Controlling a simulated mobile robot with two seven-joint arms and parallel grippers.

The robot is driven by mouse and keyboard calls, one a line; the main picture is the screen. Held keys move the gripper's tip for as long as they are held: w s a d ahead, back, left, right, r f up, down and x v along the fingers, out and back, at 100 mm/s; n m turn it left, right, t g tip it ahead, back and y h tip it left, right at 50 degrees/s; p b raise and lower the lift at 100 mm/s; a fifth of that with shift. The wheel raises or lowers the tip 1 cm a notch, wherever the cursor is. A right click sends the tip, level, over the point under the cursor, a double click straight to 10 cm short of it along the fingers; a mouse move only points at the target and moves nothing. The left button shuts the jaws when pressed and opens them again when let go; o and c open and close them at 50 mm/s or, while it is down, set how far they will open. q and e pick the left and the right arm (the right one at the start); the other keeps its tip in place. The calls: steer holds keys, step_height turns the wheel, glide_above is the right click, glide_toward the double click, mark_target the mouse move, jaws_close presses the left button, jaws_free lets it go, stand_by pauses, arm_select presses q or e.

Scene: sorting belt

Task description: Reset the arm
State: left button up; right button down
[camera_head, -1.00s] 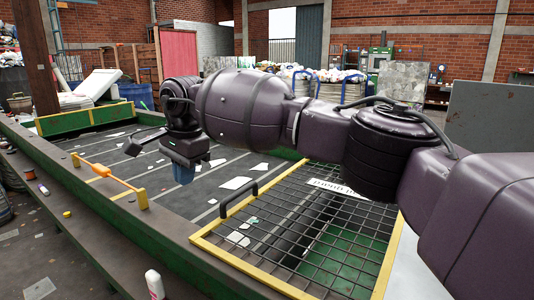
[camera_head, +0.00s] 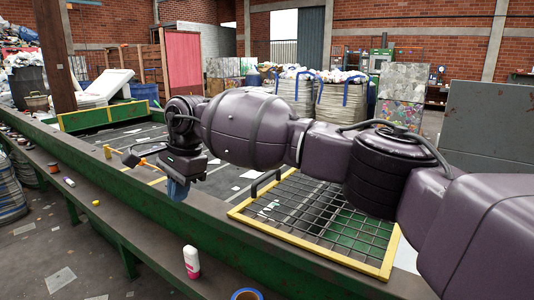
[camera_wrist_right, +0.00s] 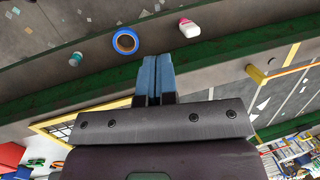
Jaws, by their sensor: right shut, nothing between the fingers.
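My right arm reaches in from the right of the head view. It ends in my right gripper (camera_head: 177,190), whose blue fingers hang down in front of the belt's near green side wall. In the right wrist view the two blue fingers (camera_wrist_right: 156,76) lie side by side, shut and empty. They point toward the brown ledge, where a white bottle with a pink cap (camera_wrist_right: 188,28) and a blue ring-shaped roll (camera_wrist_right: 125,41) lie clear of the fingertips. My left gripper does not show.
The dark sorting belt (camera_head: 219,184) carries flat white scraps. A yellow-framed mesh guard (camera_head: 310,212) covers part of it, below my arm. The ledge (camera_head: 130,215) in front also holds small items, including a yellow one (camera_head: 96,203). Full bulk bags (camera_head: 338,103) stand behind.

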steer(key=s+a+f+m+g+y+p, duration=0.1)
steer(key=s+a+f+m+g+y, duration=0.2)
steer(key=s+f+m+g+y, duration=0.5)
steer(key=s+d+f+n+t+p, duration=0.1)
steer(key=d+f+n+t, duration=0.4)
steer(key=d+n+t, duration=0.45)
steer(key=s+d+f+n+t, duration=0.2)
steer(key=d+f+n+t, duration=0.4)
steer(key=n, duration=0.7)
steer(key=s+d+f+n+t+p, duration=0.1)
steer(key=d+f+n+t, duration=0.4)
steer(key=d+n+t, duration=0.5)
arm_select(q)
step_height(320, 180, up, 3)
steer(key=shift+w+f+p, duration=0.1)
steer(key=shift+p, duration=0.25)
arm_select(e)
steer(key=s+d+f+m+g+h, duration=0.3)
steer(key=s+d+f+m+h, duration=0.2)
steer(key=s+d+m, duration=0.3)
steer(key=s+d+f+m+g+h, duration=0.3)
steer(key=s+d+f+m+h, duration=0.2)
steer(key=s+d, duration=1)
step_height(320, 180, down, 4)
steer(key=m, duration=0.3)
steer(key=shift+s+d+r+h, duration=0.15)
steer(key=shift+d+r+h, duration=0.1)
steer(key=shift+h, duration=0.15)
